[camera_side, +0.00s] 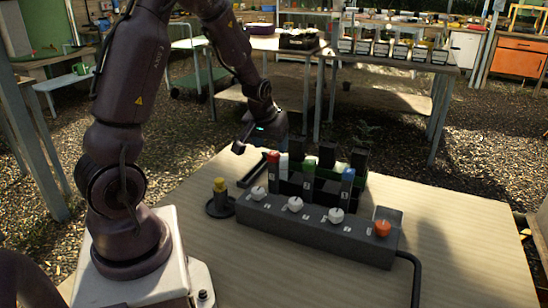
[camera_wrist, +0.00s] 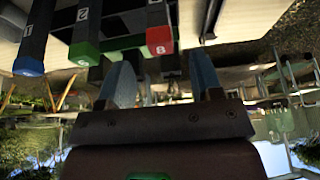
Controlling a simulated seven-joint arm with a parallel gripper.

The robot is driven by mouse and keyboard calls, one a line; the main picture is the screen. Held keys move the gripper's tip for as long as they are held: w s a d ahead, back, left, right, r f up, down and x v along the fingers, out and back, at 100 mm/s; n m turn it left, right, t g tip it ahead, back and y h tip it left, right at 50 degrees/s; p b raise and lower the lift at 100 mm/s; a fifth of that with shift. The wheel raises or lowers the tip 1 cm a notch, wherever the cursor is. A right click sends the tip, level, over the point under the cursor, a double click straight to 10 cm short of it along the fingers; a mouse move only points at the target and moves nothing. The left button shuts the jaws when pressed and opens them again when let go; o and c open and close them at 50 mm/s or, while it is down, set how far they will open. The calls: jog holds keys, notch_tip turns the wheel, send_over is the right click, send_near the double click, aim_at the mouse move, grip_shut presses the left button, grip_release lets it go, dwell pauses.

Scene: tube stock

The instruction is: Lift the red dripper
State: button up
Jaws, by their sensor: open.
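The red dripper, a dark stick with a red end (camera_side: 273,157), stands at the left end of a dark rack (camera_side: 300,187) in the side view. In the wrist view its red end (camera_wrist: 159,40) lies just beyond the fingertips, roughly between them across the picture. My gripper (camera_side: 250,143) is open and hangs just above and left of the red end in the side view. In the wrist view the two bluish fingers of my gripper (camera_wrist: 162,72) stand apart with no dripper held.
Green-ended (camera_side: 309,165) and blue-ended (camera_side: 348,172) sticks stand beside the red one. A grey block (camera_side: 318,231) with white knobs and an orange-red one (camera_side: 383,227) lies in front. A yellow-topped piece (camera_side: 220,185) stands left. The table (camera_side: 455,235) is clear at right.

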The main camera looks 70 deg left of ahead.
aim_at(274, 153)
jog(key=x, duration=0.5)
jog(key=shift+w+a, duration=0.1)
jog(key=shift+a, duration=0.05)
jog(key=c, duration=1)
